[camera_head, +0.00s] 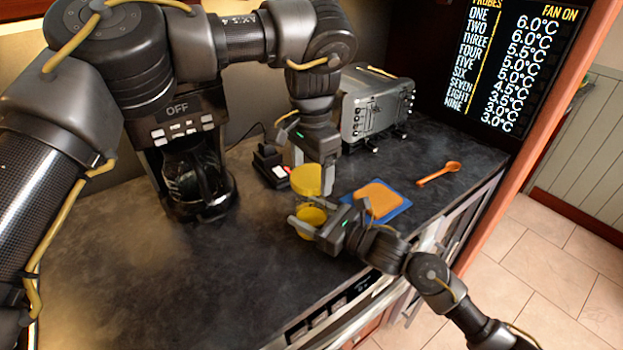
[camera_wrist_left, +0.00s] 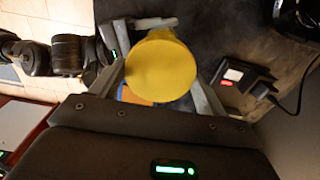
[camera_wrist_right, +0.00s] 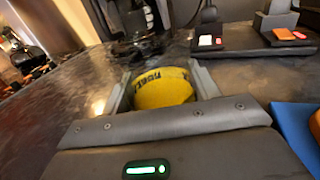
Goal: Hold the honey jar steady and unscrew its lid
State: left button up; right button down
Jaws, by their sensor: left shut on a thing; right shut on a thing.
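My left gripper (camera_head: 306,178) is shut on the yellow round lid (camera_head: 306,182), pointing down. The lid's flat top (camera_wrist_left: 160,67) fills the space between its fingers in the left wrist view. Just below the lid, the honey jar (camera_head: 311,216) stands on the dark counter. My right gripper (camera_head: 308,222) is shut around the jar from the side. In the right wrist view the jar (camera_wrist_right: 162,88) shows yellow with dark lettering between the fingers, with no lid visible on it. The lid appears apart from the jar; the size of the gap is hard to tell.
A blue board (camera_head: 392,207) with an orange-brown slice (camera_head: 377,198) lies right of the jar. An orange spoon (camera_head: 438,173) lies farther right. A toaster (camera_head: 375,105), a black device (camera_head: 270,163) and a coffee maker (camera_head: 185,140) stand behind. The counter's front left is clear.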

aim_at(311, 176)
jog(key=shift+c, duration=1.5)
grip_release()
jog(key=shift+f, duration=0.1)
pick_arm(q)
jog(key=shift+f, duration=0.2)
pick_arm(e)
jog(key=shift+s+d, duration=0.25)
jog(key=shift+d, duration=0.2)
pick_arm(q)
notch_tip(311, 176, down, 3)
jog(key=b, duration=0.3)
jog(key=shift+b, duration=0.3)
pick_arm(e)
jog(key=v, duration=0.9)
jog(key=shift+s+d+f, duration=0.1)
jog(key=shift+d, duration=0.1)
pick_arm(q)
jog(key=shift+f, duration=0.2)
pick_arm(e)
jog(key=shift+v, duration=0.75)
